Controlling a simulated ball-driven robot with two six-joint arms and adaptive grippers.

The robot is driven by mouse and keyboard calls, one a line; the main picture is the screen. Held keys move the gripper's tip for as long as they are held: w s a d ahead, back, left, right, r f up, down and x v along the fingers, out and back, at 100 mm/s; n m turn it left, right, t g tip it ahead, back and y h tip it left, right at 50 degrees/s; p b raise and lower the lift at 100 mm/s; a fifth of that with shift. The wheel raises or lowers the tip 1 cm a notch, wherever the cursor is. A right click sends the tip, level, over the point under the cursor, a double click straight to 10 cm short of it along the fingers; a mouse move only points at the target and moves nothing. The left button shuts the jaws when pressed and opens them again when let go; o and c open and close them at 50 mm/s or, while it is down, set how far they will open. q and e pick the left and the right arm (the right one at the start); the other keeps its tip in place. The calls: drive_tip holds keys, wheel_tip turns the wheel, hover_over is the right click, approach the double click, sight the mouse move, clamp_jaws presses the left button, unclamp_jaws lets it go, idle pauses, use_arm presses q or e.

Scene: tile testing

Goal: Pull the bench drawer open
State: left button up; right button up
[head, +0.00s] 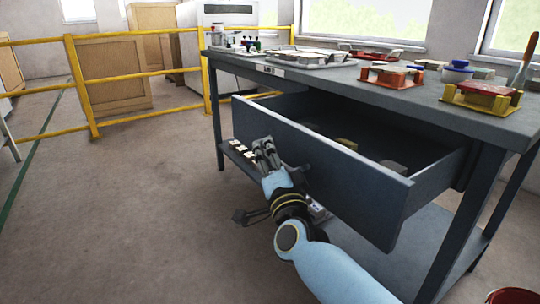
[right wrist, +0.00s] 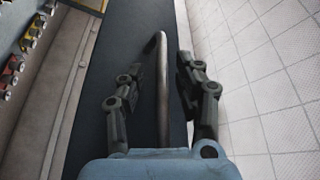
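The bench drawer (head: 318,150) is dark grey and stands well out from under the bench top, its inside showing. A few pale objects (head: 392,167) lie in it. My right gripper (head: 264,146) is at the outer side of the drawer front, left of its middle. In the right wrist view, my right gripper (right wrist: 168,60) has its fingers apart, one on each side of the long grey handle (right wrist: 162,100). A gap shows beside the handle, so the fingers do not look closed on it. My left gripper is not in view.
The bench top (head: 390,100) carries trays, red and yellow fixtures and a blue-lidded pot (head: 457,71). A lower shelf (head: 236,158) holds small parts. A yellow railing (head: 140,77) and wooden crates (head: 113,74) stand behind.

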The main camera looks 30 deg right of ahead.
drive_tip(key=v, duration=1.2)
idle(0.3)
